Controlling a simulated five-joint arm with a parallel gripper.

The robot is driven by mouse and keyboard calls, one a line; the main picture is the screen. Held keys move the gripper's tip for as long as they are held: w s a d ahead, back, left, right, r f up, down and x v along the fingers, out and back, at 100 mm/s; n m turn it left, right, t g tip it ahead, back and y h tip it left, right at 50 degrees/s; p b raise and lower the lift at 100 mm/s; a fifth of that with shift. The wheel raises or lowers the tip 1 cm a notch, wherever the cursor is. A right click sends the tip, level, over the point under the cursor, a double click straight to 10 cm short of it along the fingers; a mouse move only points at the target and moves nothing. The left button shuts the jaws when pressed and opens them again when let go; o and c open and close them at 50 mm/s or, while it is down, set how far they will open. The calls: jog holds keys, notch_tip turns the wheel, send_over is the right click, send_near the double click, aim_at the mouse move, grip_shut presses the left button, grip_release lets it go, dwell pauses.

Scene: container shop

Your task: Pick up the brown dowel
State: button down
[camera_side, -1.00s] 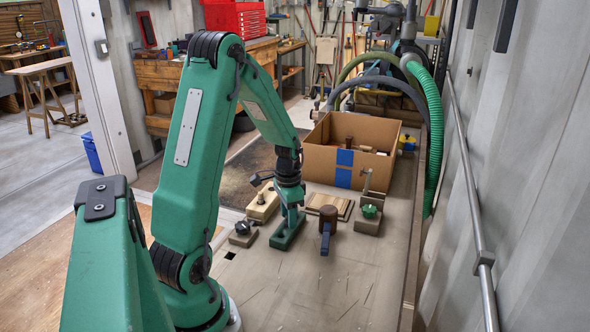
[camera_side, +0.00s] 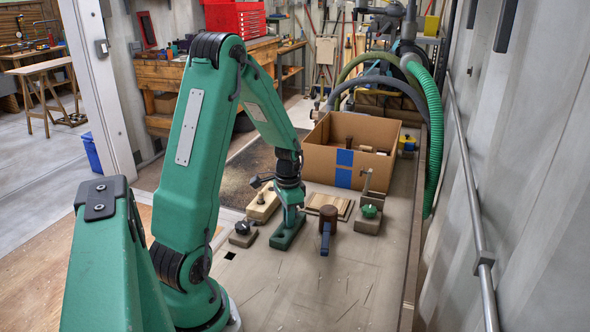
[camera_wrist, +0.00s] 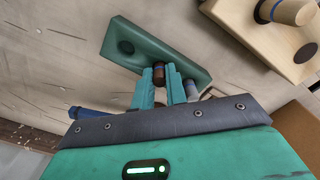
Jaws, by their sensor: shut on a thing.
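The brown dowel (camera_wrist: 158,73) stands at the green block (camera_wrist: 150,48), between my fingertips in the wrist view. My gripper (camera_wrist: 160,82) is shut on the dowel, low over the block. In the side view my gripper (camera_side: 291,222) reaches down to the same green block (camera_side: 286,240), and the dowel is hidden by the fingers. The block has a dark round hole (camera_wrist: 125,47) to the left of the dowel. I cannot tell how deep the dowel sits in the block.
A tan block (camera_side: 262,207) with a dowel stands close behind. A mallet (camera_side: 327,226) and a slatted wooden board (camera_side: 328,206) lie to the right. A block with a green knob (camera_side: 369,212) and a cardboard box (camera_side: 322,166) stand farther off. The front bench is clear.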

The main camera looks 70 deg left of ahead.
jog(key=shift+r, duration=0.15)
jog(key=shift+r, duration=0.5)
notch_tip(320, 180, up, 3)
jog(key=shift+w+d+r, duration=0.1)
jog(key=shift+d, duration=0.05)
jog(key=w+d+r, duration=0.1)
jog(key=d+r, duration=0.5)
jog(key=d, duration=0.5)
jog(key=shift+w+d+r, duration=0.15)
jog(key=shift+r, duration=0.1)
jog(key=a+n, duration=0.6)
jog(key=a, duration=2.2)
jog(key=shift+a, duration=0.25)
jog(key=shift+f, duration=0.3)
